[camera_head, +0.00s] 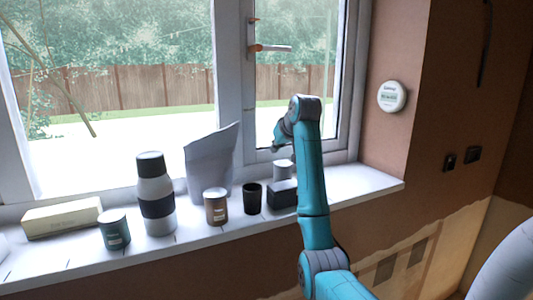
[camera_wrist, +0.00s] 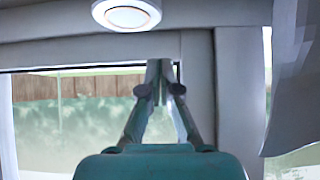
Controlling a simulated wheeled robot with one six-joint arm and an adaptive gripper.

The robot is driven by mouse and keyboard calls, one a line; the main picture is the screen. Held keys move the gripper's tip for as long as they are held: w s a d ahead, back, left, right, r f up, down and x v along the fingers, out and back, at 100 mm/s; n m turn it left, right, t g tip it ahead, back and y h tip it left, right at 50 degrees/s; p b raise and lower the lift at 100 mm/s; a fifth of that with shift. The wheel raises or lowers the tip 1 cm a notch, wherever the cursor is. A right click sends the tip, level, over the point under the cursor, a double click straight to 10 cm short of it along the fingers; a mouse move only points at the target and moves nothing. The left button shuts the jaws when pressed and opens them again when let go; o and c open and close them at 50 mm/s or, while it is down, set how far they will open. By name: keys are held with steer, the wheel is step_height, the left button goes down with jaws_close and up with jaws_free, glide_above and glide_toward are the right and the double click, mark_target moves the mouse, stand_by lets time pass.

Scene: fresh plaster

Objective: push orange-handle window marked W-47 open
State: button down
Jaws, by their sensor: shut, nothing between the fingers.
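The window's right sash (camera_head: 337,100) has a horizontal handle (camera_head: 270,48), orange at its left end, with a pale lever pointing right. The sash looks closed or nearly so; I cannot tell whether it is ajar. No W-47 mark is legible. My gripper (camera_head: 277,143) is at the lower left part of this sash, well below the handle. In the wrist view, which looks upside down, my gripper (camera_wrist: 160,78) is shut and empty, its fingertips in front of the white frame (camera_wrist: 198,85). Whether they touch it is unclear. The handle is outside the wrist view.
A round white device (camera_head: 392,96) is on the right wall.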

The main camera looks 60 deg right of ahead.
mark_target(264, 161)
steer(key=x, duration=0.9)
steer(key=shift+w+d+f, duration=0.15)
steer(key=shift+f, duration=0.05)
steer(key=shift+w, duration=0.1)
